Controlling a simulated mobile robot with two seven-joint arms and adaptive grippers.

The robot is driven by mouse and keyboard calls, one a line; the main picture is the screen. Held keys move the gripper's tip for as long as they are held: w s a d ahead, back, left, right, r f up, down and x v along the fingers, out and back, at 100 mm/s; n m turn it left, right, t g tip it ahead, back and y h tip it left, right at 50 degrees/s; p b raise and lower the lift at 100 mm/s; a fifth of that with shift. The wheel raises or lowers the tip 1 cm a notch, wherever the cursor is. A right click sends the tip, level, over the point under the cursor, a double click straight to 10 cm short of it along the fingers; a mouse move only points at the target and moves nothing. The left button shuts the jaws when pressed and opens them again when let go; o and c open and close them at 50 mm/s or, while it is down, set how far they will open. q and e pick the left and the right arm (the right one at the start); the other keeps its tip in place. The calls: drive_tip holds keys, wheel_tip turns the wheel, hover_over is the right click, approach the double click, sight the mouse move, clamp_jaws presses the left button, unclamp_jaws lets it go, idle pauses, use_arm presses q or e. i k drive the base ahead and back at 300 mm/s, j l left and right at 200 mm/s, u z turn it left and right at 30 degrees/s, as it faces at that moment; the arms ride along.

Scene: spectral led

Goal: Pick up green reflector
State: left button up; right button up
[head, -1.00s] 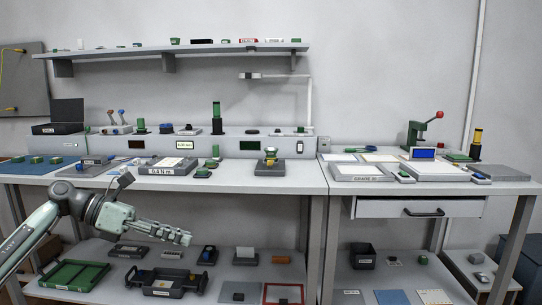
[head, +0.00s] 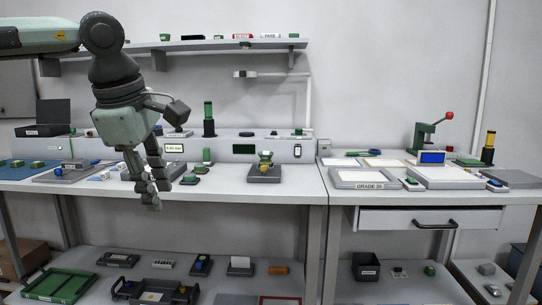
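Several small green pieces lie on the workbench, and I cannot tell for sure which is the green reflector. One low green piece (head: 190,180) lies just right of my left gripper, with another (head: 201,169) behind it. More green pieces (head: 37,165) sit on the blue mat at the far left. My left gripper (head: 157,195) points down in front of the bench's left part. Its two fingers show at an angle, with nothing visible held between them; how far apart they are is unclear. It hides part of the bench behind it. My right gripper is out of view.
A tall green cylinder (head: 208,121) stands on the raised ledge behind. The bench front (head: 225,186) is clear. A wall shelf (head: 200,45) runs above; a lower shelf holds trays.

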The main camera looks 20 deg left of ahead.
sight(265, 157)
drive_tip(key=i, duration=1.7)
